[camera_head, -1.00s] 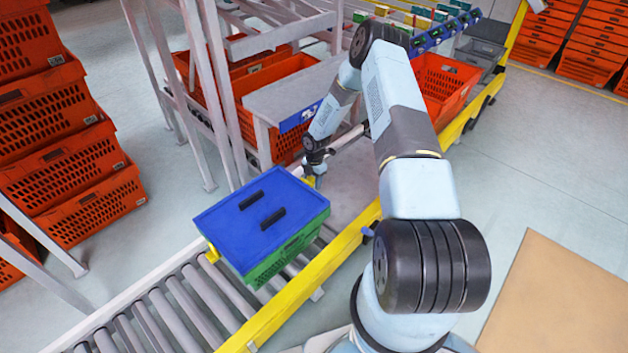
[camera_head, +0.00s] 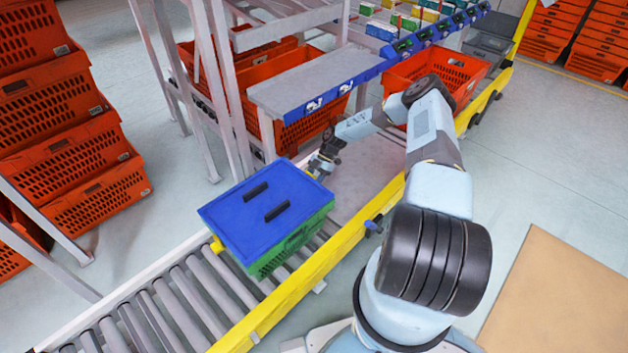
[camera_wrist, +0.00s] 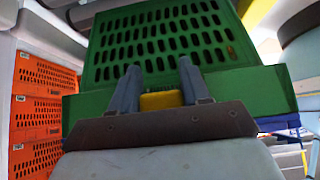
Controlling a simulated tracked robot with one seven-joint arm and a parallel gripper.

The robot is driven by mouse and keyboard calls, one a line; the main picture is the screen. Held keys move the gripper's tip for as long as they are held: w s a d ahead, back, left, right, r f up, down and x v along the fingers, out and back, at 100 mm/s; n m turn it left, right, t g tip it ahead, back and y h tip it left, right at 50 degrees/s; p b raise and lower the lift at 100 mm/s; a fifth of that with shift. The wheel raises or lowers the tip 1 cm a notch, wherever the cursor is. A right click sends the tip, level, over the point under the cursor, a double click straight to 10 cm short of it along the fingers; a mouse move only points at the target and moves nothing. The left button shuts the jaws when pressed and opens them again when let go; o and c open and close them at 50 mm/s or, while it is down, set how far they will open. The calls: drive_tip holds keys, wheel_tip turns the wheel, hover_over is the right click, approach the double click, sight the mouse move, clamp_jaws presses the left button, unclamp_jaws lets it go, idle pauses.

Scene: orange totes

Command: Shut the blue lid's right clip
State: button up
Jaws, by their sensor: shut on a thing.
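A green crate (camera_head: 285,252) with a blue lid (camera_head: 262,212) lies on the roller conveyor. The lid has two black handles and sits flat on the crate. A yellow clip (camera_head: 215,245) shows at the crate's left end. My gripper (camera_head: 320,168) is at the crate's far right end. In the wrist view my gripper (camera_wrist: 160,84) faces the crate's green slotted end wall (camera_wrist: 160,45), with one finger on each side of the yellow right clip (camera_wrist: 162,100). The jaws are shut on this clip. My gripper's palm hides the clip's lower part.
The conveyor's yellow side rail (camera_head: 300,290) runs along the near side. A grey shelf (camera_head: 310,85) stands behind, close to my arm. Orange totes (camera_head: 75,190) are stacked at left, and an orange tote (camera_head: 435,85) stands farther along the conveyor.

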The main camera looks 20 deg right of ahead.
drive_tip(key=shift+s+a+f+g+y, duration=0.25)
drive_tip(key=shift+g+y, duration=0.15)
drive_tip(key=shift+y, duration=0.2)
drive_tip(key=o, duration=1)
drive_tip(key=shift+w+r, duration=0.1)
drive_tip(key=v, duration=1.3)
drive_tip(key=shift+w+d+r, duration=0.1)
drive_tip(key=shift+d, duration=0.15)
